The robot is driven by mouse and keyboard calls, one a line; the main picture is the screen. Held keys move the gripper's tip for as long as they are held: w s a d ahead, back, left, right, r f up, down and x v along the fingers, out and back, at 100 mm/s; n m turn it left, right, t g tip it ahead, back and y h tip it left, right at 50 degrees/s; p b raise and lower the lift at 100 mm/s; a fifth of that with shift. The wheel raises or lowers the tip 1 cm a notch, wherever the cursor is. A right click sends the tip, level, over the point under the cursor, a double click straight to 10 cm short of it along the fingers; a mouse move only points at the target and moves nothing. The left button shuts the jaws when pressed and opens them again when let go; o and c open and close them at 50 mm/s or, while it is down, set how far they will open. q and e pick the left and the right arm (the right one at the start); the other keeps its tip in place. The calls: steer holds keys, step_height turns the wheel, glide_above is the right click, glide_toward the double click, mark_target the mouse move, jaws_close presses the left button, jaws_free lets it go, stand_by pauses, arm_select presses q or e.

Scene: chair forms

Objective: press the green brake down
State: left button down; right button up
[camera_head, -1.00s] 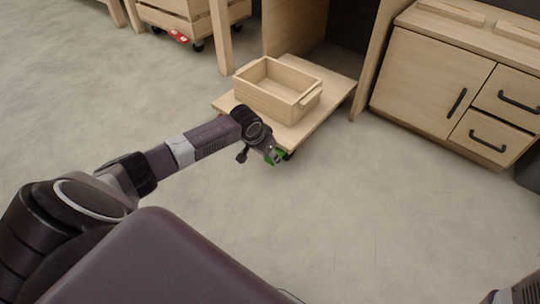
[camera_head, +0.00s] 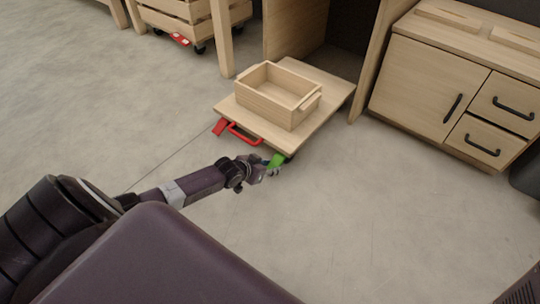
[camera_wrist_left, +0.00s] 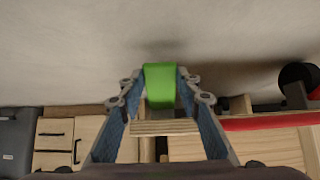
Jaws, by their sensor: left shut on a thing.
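The green brake (camera_head: 277,160) sticks out at the front right corner of the wooden dolly (camera_head: 325,92). My left gripper (camera_head: 270,169) is at that corner, with its fingertips on the brake. In the left wrist view, the green brake (camera_wrist_left: 160,84) lies between the two blue-lined fingers (camera_wrist_left: 160,95), which are shut on it. The fingers hide part of the brake in the head view. My right gripper is out of view.
A wooden box (camera_head: 279,95) stands on the dolly. A red handle (camera_head: 243,136) and a red brake (camera_head: 220,127) are at the dolly's front left. A cabinet (camera_head: 450,85) stands to the right. A slatted crate (camera_head: 180,18) on wheels is at the back left. The front floor is clear.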

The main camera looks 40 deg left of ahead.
arm_select(q)
steer(key=c, duration=1.4)
jaws_free()
steer(key=shift+w, duration=0.1)
steer(key=shift+s+r, duration=0.2)
steer(key=shift+s, duration=0.2)
steer(key=v, duration=1.1)
steer(key=shift+r, duration=0.15)
